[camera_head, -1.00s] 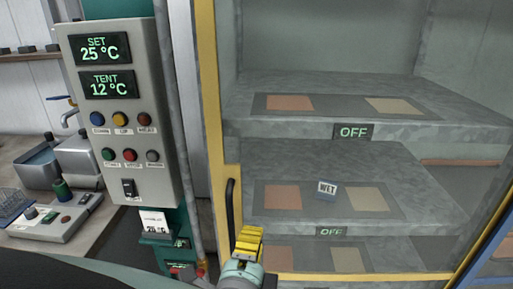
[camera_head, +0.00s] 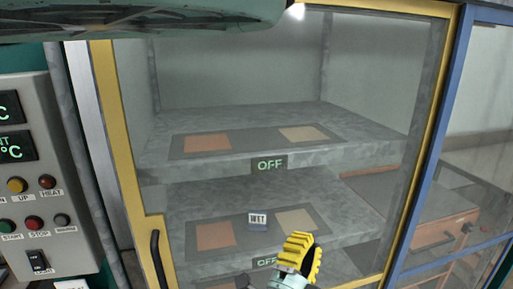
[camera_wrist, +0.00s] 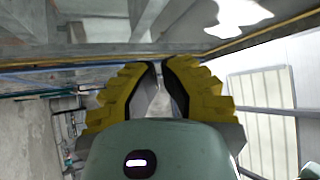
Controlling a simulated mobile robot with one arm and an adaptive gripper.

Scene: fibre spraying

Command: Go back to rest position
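My gripper (camera_head: 306,258), with ridged yellow fingers, is at the bottom of the head view, in front of the glass-fronted cabinet (camera_head: 128,150). In the wrist view its two fingers (camera_wrist: 160,66) curve inward and their tips almost meet, with only a narrow gap. Nothing is held between them. A teal part of my own body crosses the top left of the head view.
The cabinet has a yellow frame, a black handle (camera_head: 157,262) and grey shelves with coloured panels. A "WET" tag (camera_head: 258,221) and "OFF" displays (camera_head: 269,165) show inside. A grey control box (camera_head: 45,180) is at left; a blue-framed cabinet (camera_head: 430,160) is at right.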

